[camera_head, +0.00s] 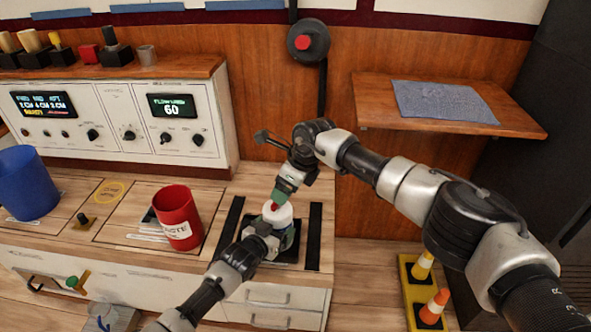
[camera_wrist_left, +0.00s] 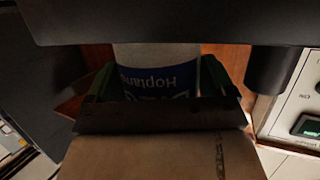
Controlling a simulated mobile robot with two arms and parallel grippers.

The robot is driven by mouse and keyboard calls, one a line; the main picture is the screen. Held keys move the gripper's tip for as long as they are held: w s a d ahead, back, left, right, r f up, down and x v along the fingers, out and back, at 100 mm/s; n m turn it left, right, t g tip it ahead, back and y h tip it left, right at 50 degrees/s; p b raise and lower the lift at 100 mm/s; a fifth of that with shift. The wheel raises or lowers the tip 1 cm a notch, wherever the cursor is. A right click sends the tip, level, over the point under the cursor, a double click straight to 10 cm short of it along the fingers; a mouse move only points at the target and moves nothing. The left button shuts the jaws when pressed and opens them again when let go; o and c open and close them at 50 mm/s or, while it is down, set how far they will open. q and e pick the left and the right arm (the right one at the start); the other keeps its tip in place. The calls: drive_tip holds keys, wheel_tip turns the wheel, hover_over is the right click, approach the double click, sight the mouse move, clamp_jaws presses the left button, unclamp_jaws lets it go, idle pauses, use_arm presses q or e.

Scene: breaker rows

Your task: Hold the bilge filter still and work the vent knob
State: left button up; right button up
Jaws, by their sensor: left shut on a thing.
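The bilge filter (camera_head: 282,215), a white cylinder, stands on a dark base (camera_head: 291,254) on the counter. Its blue lettered label shows in the left wrist view (camera_wrist_left: 158,82), between two green finger pads. My left gripper (camera_head: 277,238) comes from the lower left and is shut on the filter's body. The small red vent knob (camera_head: 274,206) shows at the filter's top. My right gripper (camera_head: 279,194) reaches down from above with its green fingertip close to the knob. Whether it touches the knob or is shut on it I cannot tell. The filter's lower part is mostly hidden.
Dark strips (camera_head: 314,236) flank the filter's base. A red waste cup (camera_head: 178,212) and a blue cup (camera_head: 25,183) stand to the left. A white control panel (camera_head: 113,125) is behind them. A wooden shelf (camera_head: 380,105) with a grey cloth (camera_head: 440,101) juts out at right.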

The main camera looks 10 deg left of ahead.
drive_tip(key=v, duration=0.5)
drive_tip(key=shift+d+r, duration=0.1)
drive_tip(key=shift+r, duration=0.2)
